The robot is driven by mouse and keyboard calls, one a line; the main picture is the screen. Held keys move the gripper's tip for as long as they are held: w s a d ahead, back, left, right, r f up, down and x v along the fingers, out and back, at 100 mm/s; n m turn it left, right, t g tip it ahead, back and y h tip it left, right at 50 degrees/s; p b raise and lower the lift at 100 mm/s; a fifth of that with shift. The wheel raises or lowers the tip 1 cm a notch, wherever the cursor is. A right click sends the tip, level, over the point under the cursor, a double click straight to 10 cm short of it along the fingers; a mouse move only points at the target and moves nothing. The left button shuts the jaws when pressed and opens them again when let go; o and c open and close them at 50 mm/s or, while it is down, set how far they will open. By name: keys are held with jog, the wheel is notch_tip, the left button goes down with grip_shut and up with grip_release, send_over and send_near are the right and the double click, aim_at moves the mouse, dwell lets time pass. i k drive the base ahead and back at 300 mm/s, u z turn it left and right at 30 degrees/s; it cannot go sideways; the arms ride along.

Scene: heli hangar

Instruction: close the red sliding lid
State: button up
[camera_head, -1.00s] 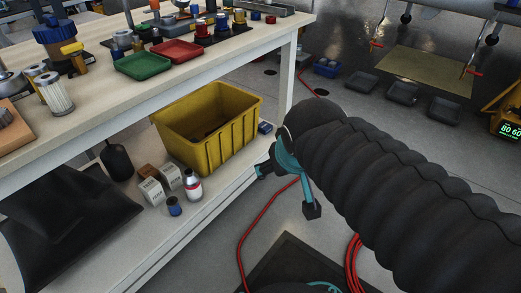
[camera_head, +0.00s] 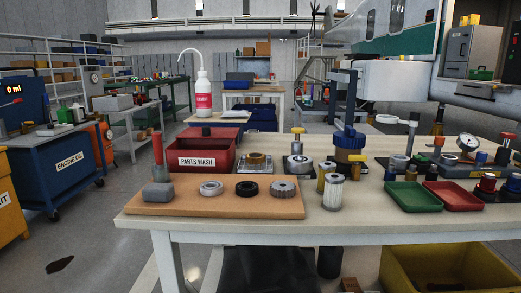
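A red bin labelled PARTS WASH (camera_head: 203,169) stands on the pale workbench (camera_head: 345,224), left of the middle. A red tray (camera_head: 455,195) lies on the right part of the bench, beside a green tray (camera_head: 412,196). My gripper and arm are not in this view.
A wooden board (camera_head: 222,206) with several metal parts lies at the bench's left front. A white-and-red bottle (camera_head: 203,95) rises behind the bin. A yellow bin (camera_head: 450,268) sits below the bench. A blue ENGINE OIL cabinet (camera_head: 72,172) stands left; floor between is mostly clear.

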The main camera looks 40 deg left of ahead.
aim_at(205, 132)
jog(key=u, duration=1.8)
